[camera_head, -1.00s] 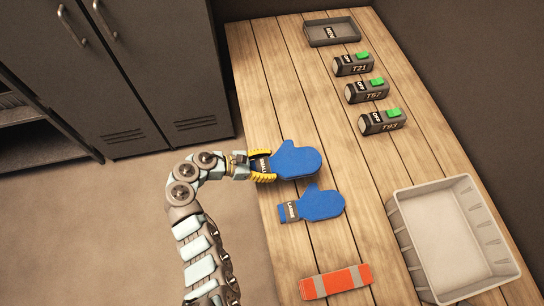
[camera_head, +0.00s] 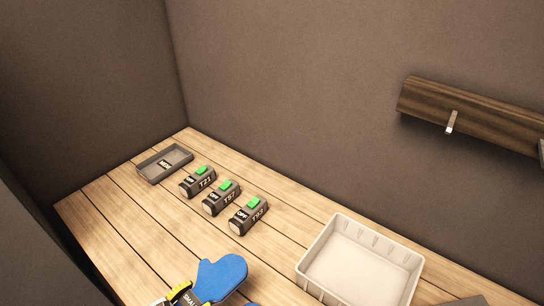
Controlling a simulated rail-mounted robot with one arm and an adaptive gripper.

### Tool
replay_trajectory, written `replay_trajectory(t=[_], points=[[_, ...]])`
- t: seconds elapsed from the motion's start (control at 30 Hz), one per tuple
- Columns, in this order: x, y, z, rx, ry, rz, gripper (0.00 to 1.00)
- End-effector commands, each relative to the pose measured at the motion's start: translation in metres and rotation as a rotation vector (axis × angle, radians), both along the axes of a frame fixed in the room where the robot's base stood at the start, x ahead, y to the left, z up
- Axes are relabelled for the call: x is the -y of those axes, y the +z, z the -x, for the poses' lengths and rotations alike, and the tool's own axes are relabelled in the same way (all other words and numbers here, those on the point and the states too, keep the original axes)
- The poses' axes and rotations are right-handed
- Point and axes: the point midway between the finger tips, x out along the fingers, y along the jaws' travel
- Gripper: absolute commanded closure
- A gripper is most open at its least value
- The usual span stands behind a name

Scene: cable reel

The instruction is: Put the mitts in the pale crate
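A blue mitt (camera_head: 222,278) with a dark cuff marked SMALL lies over the wooden bench at the bottom of the view. My gripper (camera_head: 180,294) has its yellow fingertips at that cuff; the lower part is cut off by the frame edge, so I cannot tell if it is closed on it. A blue sliver beside it at the bottom edge appears to be the second mitt (camera_head: 252,304), mostly out of view. The pale crate (camera_head: 318,247) stands on the bench to the right, and its inside looks empty.
Several dark boxes with green switches, including T21 (camera_head: 199,182), stand in a row behind the mitt. A grey tray (camera_head: 165,178) is at the far left corner. A wooden rail with hooks (camera_head: 480,115) is on the wall. Bare bench (camera_head: 275,247) lies between mitt and crate.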

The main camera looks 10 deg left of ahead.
Motion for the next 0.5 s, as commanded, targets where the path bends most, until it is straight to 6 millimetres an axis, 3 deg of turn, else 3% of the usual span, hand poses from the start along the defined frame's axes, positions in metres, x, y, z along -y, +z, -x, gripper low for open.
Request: replay_trajectory(t=[0.2,0.5], points=[[0.048,0.031,-0.032,0.001,-0.053,-0.005,0.67],[0.125,0.074,-0.063,0.002,-0.135,-0.004,0.67]])
